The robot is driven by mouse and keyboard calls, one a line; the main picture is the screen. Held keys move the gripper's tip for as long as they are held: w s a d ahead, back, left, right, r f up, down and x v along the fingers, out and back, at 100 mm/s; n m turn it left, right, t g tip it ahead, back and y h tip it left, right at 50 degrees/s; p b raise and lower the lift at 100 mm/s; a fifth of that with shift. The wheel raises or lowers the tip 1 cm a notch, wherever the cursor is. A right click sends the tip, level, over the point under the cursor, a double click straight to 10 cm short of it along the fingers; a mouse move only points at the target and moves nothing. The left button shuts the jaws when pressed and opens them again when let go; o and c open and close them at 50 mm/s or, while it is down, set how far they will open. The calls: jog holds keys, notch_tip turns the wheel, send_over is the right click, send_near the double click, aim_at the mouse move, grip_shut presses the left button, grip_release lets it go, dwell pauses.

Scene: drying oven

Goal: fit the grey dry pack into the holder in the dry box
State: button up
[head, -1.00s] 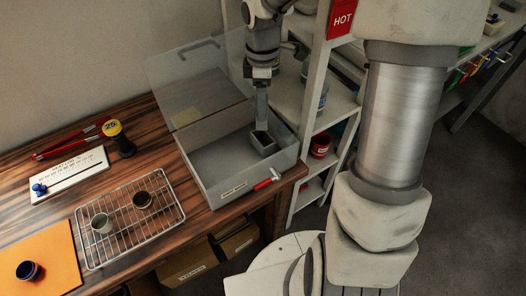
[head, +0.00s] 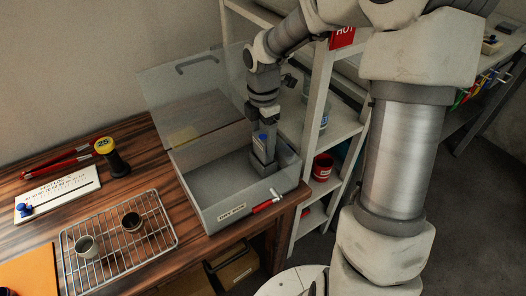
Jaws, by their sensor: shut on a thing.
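The dry box (head: 235,209) is a clear-grey box with its lid standing open, at the right end of the wooden table. The holder (head: 263,169) is a small dark grey open cup in the box's right part. My gripper (head: 266,132) points down over the holder and is shut on the grey dry pack (head: 268,151). A blue patch shows at the gripper, on the pack's upper part. The pack is upright and its lower end meets the holder's mouth. The holder's wall hides the bottom, so I cannot tell how deep it sits.
A red-handled latch (head: 266,203) is on the box's front. The raised lid (head: 200,90) stands behind. A wire rack (head: 119,242) with two small cups is at left. A shelf (head: 341,128) stands close right.

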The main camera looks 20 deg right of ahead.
aim_at(263, 149)
jog(key=shift+f+b, duration=0.55)
jog(key=shift+f, duration=1.45)
jog(key=shift+f, duration=0.15)
jog(key=o, duration=1.4)
notch_tip(263, 149, up, 12)
jog(key=p, duration=0.3)
jog(key=shift+p, duration=0.35)
